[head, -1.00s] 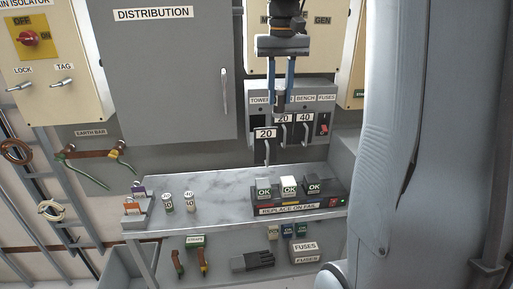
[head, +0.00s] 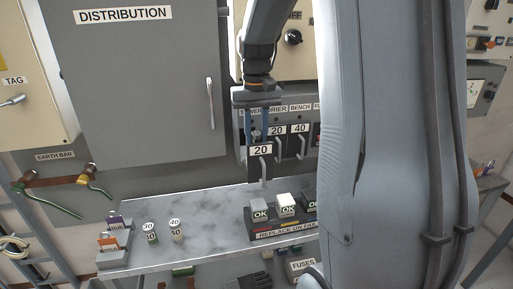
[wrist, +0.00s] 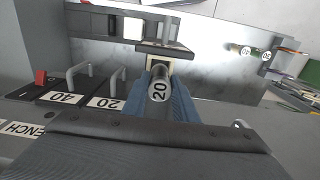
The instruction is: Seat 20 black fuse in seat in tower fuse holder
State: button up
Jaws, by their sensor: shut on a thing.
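My gripper (head: 259,133) is shut on a cylindrical fuse whose pale end reads 20. The fuse (wrist: 160,88) stands between the blue fingers in the wrist view. In the head view the fingers mostly hide it. The tower fuse holder (head: 261,150) is swung out from the fuse panel, with a black front, a 20 label and a handle below. The fuse is just above and behind that front. In the wrist view the holder (wrist: 158,49) shows just beyond the fuse. I cannot tell whether fuse and seat touch.
Drier and bench holders, labelled 20 (head: 277,130) and 40 (head: 299,128), sit close to the right. The distribution cabinet (head: 140,90) is left.

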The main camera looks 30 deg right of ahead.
jog(key=shift+f+p, duration=0.45)
jog(key=shift+f, duration=1.45)
jog(key=shift+f, duration=0.1)
jog(key=o, duration=1.1)
notch_tip(320, 180, up, 12)
jog(key=b, duration=0.3)
jog(key=shift+s, duration=0.1)
